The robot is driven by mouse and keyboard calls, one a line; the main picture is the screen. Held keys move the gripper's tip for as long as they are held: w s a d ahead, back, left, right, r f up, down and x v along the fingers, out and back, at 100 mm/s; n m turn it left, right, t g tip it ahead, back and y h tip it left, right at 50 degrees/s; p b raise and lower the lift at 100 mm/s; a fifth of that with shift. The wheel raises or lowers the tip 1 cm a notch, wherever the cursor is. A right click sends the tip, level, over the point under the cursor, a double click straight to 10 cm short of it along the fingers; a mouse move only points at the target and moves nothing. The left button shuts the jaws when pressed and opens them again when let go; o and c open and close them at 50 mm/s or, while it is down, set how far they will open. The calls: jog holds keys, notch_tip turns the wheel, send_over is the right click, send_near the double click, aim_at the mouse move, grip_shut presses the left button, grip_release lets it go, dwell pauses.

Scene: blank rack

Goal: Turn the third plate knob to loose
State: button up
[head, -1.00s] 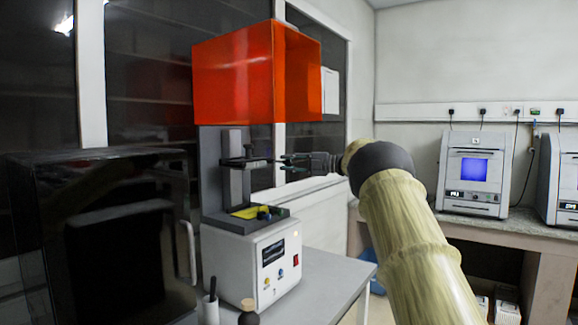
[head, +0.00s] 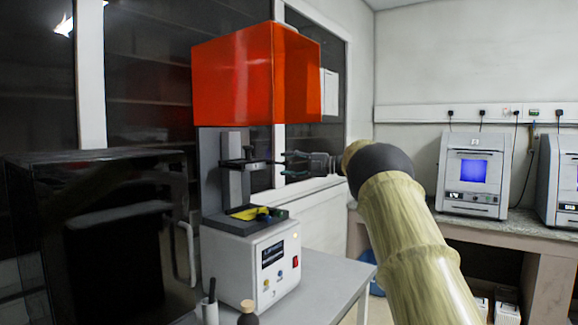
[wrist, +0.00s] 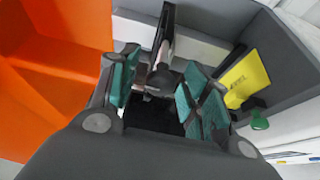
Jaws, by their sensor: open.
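The printer (head: 262,262) has a white base and a grey column (head: 210,170). A dark plate arm (head: 240,163) reaches out from the column. In the wrist view a dark round knob (wrist: 165,78) on the end of a dark bar lies between my finger pads. I cannot tell from the views whether it is the third one. My gripper (head: 287,160) points left at the plate arm. In the wrist view my gripper (wrist: 158,92) is open, with teal pads on both sides of the knob. Contact is not clear.
An orange cover (head: 235,78) hangs above the plate arm and fills the wrist view's left. Below are a yellow piece (head: 243,213) and a green knob (wrist: 259,121) on the tray. A black cabinet (head: 30,220) stands left. A bottle (head: 248,313) stands in front.

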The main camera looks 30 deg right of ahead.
jog(key=v, duration=1.2)
dwell(0.4)
